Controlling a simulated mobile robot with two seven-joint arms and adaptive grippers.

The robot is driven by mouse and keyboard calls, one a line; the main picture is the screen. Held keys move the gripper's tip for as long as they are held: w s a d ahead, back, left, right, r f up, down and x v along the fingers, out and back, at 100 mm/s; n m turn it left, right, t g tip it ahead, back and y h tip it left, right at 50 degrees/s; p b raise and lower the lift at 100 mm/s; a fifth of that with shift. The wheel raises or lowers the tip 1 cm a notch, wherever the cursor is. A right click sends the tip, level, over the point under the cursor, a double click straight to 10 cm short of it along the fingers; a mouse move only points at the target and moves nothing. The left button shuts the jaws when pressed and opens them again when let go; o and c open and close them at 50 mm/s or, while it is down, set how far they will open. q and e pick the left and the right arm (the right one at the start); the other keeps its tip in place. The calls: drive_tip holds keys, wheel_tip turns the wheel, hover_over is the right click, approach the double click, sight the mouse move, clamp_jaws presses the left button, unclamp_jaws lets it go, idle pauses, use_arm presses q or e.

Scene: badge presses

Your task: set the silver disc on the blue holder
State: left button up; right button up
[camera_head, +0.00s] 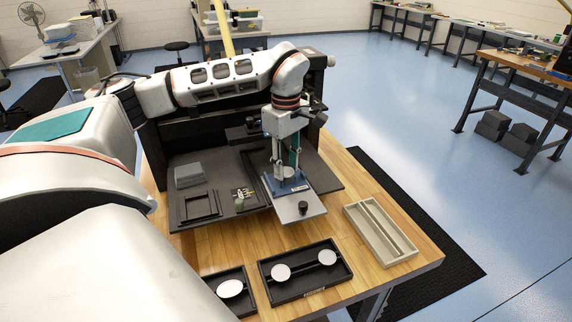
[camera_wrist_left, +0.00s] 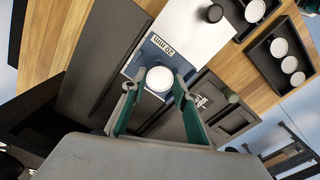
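In the left wrist view, a pale silver disc (camera_wrist_left: 160,78) shows at the blue holder (camera_wrist_left: 181,66), which bears a "20 mm" label. The disc lies between and just beyond the tips of my left gripper (camera_wrist_left: 156,88), with a small gap at the left side. The fingers look open around it. In the head view my left gripper (camera_head: 287,150) points down over the blue holder (camera_head: 287,186), at the press. My right gripper is in neither view.
A black tray (camera_head: 318,289) holds two pale discs, and another black tray (camera_head: 242,307) is partly hidden by my arm. A beige divided tray (camera_head: 382,252) stands at the right. A black knob (camera_head: 303,208) stands on the plate before the holder. Bare wood lies between.

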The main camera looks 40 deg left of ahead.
use_arm(q)
drive_tip(key=o, duration=0.5)
drive_tip(key=shift+s+f, duration=0.2)
drive_tip(key=shift+f, duration=0.15)
drive_tip(key=shift+w, duration=0.15)
drive_tip(key=shift+r, duration=0.2)
wheel_tip(320, 180, up, 12)
drive_tip(key=shift+f, duration=0.15)
idle(0.4)
